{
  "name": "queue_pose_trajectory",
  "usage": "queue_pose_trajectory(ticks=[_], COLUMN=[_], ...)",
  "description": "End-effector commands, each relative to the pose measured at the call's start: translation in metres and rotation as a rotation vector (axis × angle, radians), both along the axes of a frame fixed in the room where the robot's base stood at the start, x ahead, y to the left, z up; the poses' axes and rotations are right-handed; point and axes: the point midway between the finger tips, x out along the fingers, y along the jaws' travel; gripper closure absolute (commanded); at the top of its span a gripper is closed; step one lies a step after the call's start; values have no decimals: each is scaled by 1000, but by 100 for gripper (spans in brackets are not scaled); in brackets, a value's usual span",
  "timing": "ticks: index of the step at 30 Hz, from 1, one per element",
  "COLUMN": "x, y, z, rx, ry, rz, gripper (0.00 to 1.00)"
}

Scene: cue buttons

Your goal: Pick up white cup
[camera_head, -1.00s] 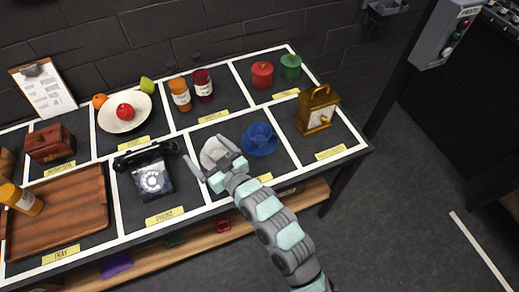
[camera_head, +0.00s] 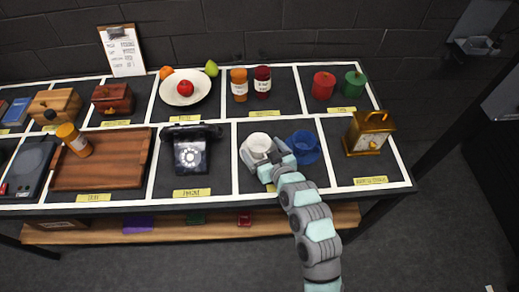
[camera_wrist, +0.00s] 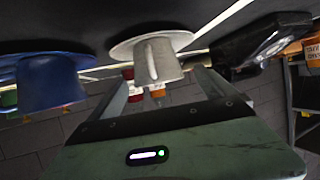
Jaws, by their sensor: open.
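The white cup (camera_head: 259,141) stands on the table in the front row, between the phone and the blue cup. In the wrist view, which is upside down, the white cup (camera_wrist: 152,58) shows its handle and a pale saucer. My gripper (camera_head: 264,153) is open at the near side of the cup, low over the table. In the wrist view its two fingers (camera_wrist: 164,80) spread on either side of the cup. I cannot tell whether either finger touches it. My gripper hides part of the saucer in the head view.
The blue cup (camera_head: 304,146) on its saucer is close to the right of my gripper. The black phone (camera_head: 190,152) stands to the left, the gold clock (camera_head: 368,134) to the right. A white plate (camera_head: 200,97) with fruit and two jars are behind.

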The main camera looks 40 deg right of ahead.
Motion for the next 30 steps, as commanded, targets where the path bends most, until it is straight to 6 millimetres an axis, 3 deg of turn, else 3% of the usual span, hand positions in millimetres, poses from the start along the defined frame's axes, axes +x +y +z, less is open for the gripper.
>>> queue_pose_trajectory(ticks=[6,13,30], x=[26,27,27], y=[-11,-12,-12], z=[-13,-13,-12], rx=[2,0,-1], ry=[-1,0,-1], rz=[1,0,0], gripper=[6,6,53])
